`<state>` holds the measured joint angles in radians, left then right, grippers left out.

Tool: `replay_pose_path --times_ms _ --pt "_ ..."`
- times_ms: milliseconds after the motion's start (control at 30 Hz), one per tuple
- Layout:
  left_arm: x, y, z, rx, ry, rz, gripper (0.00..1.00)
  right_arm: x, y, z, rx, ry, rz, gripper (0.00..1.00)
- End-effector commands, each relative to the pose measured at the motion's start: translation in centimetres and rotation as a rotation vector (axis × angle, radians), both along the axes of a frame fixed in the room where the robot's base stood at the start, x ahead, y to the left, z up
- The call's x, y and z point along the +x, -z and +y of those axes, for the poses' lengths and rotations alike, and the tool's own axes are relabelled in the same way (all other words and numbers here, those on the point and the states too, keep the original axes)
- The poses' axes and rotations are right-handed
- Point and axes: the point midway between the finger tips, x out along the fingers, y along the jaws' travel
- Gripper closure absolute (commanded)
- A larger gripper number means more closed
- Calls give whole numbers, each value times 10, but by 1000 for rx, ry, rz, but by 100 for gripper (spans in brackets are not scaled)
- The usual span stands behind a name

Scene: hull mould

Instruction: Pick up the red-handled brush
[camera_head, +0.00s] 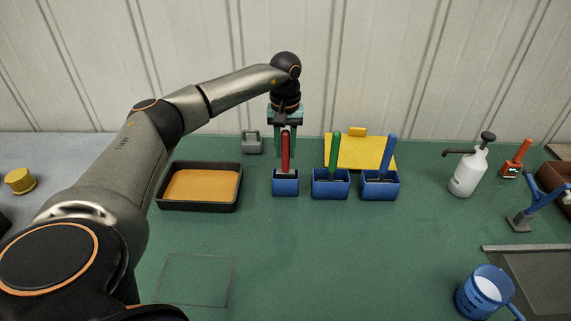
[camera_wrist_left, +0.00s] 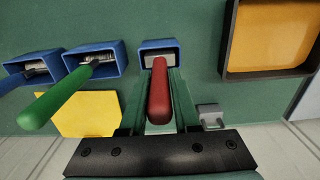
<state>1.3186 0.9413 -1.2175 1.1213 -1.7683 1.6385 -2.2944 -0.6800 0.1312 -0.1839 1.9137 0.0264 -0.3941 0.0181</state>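The red-handled brush (camera_head: 285,152) stands upright, its lower end in the leftmost blue holder (camera_head: 285,187). In the left wrist view its red handle (camera_wrist_left: 159,95) points toward the camera, and pale bristles show at the blue holder (camera_wrist_left: 145,46). My left gripper (camera_head: 286,150) is above the holder, pointing down. Its two greenish fingers (camera_wrist_left: 159,100) stand on either side of the red handle, with a narrow gap seeming to show beside it, so it looks open around the handle. My right gripper is not in view.
Green-handled (camera_head: 333,150) and blue-handled (camera_head: 388,152) brushes stand in blue holders to the right, before a yellow board (camera_head: 360,150). A black tray of orange material (camera_head: 163,204) lies left. A grey weight (camera_head: 252,143) stands behind. A white pump bottle (camera_head: 468,172) is right. The front middle is clear.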

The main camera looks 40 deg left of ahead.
Motion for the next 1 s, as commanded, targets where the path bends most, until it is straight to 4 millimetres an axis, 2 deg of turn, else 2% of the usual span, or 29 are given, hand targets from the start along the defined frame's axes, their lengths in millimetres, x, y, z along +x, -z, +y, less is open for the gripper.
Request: replay_pose_path --times_ms 33,233,767,867,1000 --pt "0 0 0 0 0 0 77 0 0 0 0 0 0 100" --pt "0 0 0 0 0 0 99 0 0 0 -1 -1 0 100" --pt "1 -4 0 -1 0 -2 100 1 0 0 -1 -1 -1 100" --pt "1 -16 0 -1 0 -5 100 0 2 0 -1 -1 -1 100" --pt "2 -44 0 -1 0 -8 100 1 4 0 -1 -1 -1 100"
